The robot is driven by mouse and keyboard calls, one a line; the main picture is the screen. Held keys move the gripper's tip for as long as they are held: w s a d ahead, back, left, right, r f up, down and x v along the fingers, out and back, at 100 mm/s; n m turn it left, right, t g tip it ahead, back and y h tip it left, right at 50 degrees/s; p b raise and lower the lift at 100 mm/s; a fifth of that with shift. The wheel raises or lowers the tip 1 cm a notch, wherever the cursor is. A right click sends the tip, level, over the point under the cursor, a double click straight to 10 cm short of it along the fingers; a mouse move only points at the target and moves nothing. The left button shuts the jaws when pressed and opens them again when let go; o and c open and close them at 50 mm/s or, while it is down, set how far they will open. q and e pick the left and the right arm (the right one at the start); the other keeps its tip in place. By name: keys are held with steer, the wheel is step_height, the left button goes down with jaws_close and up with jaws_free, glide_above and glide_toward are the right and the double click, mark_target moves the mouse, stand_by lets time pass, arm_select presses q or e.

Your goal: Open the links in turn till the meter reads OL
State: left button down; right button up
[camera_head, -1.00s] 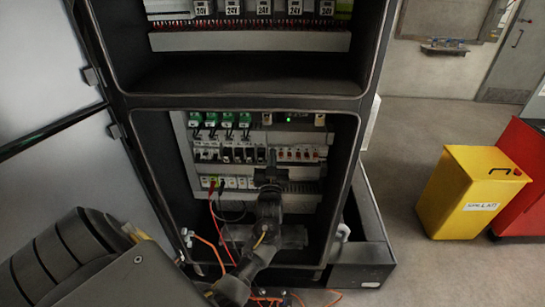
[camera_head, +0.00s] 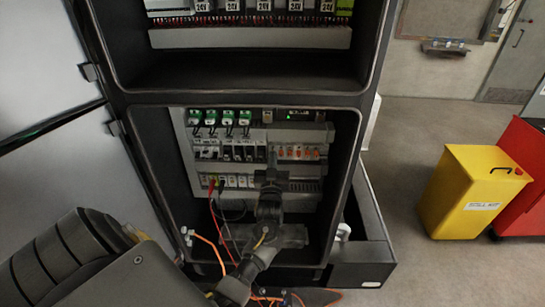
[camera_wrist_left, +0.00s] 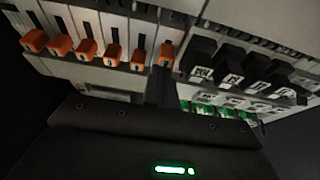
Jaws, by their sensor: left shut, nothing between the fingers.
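A row of orange links (camera_head: 297,153) sits on the middle rail of the open cabinet, and several show large in the left wrist view (camera_wrist_left: 87,48). My left gripper (camera_head: 272,158) is shut and empty, upright in front of the panel just left of this row. In the left wrist view its dark fingertips (camera_wrist_left: 161,84) are close to the end link (camera_wrist_left: 165,53); I cannot tell whether they touch. That link sits differently from its neighbours. A small green display (camera_head: 298,114) is lit on the top rail; its reading is too small to make out. My right gripper is not in view.
Black labelled switches (camera_wrist_left: 230,75) stand beside the orange links. Green-topped modules (camera_head: 220,118) line the upper rail. Red and black leads (camera_head: 212,205) hang from the lower terminals. The cabinet's side walls close in the bay. A yellow bin (camera_head: 468,190) stands on the floor at right.

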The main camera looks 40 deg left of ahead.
arm_select(q)
step_height(320, 180, up, 4)
steer(key=p, duration=0.2)
steer(key=shift+r+p, duration=0.15)
steer(key=shift+p, duration=0.15)
steer(key=b+v, duration=0.5)
steer(key=v, duration=0.5)
steer(key=shift+f, duration=0.35)
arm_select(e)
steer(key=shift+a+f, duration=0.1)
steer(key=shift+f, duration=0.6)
